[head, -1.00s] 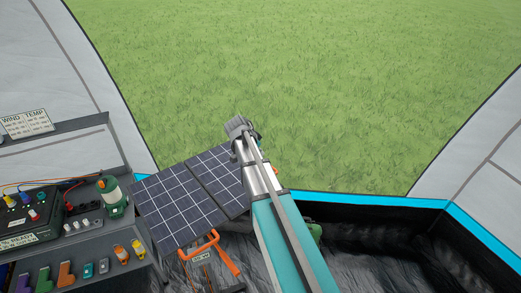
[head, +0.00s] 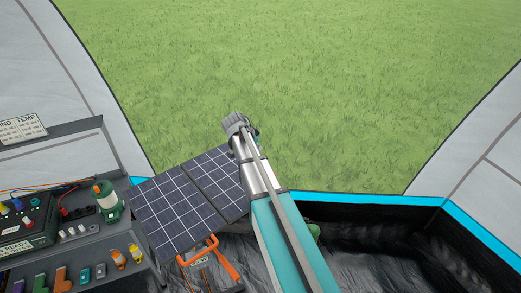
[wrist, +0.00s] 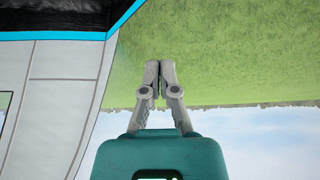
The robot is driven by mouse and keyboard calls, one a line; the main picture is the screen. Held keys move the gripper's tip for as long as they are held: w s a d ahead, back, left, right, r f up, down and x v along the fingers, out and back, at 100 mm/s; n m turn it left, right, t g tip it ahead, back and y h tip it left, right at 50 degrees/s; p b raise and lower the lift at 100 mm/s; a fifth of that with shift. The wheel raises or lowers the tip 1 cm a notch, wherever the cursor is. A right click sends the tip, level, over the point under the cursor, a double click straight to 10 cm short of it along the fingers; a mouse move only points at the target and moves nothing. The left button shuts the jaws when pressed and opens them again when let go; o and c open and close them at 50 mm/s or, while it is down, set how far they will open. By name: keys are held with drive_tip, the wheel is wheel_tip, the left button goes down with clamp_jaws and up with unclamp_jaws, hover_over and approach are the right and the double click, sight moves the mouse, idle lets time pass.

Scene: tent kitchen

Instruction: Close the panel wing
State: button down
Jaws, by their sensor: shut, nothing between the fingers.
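The dark blue solar panel with a white grid (head: 172,215) stands open in the head view, left of my arm. Its second wing (head: 216,178) lies beside it to the upper right, across a seam, and my arm hides its right edge. An orange stand (head: 212,250) with a small label holds the panel from below. My gripper (wrist: 160,66) is shut and empty in the wrist view, with grass behind it. In the head view the end of my arm reaches above and right of the second wing; the fingertips cannot be made out there.
A grey shelf (head: 92,245) at left carries a green lantern (head: 107,200), a dark control box (head: 28,226) and several small coloured items. The blue-edged tent sill (head: 372,200) runs behind at right. Open grass (head: 330,90) lies beyond.

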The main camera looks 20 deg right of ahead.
drive_tip(key=shift+b+x, duration=3.7)
drive_tip(key=shift+x, duration=1)
drive_tip(key=shift+a+f+b, duration=0.25)
drive_tip(key=shift+f+b, duration=0.65)
drive_tip(key=shift+a+f+b, duration=0.25)
drive_tip(key=shift+f+b, duration=0.6)
drive_tip(key=shift+f, duration=0.05)
drive_tip(key=shift+s, duration=0.1)
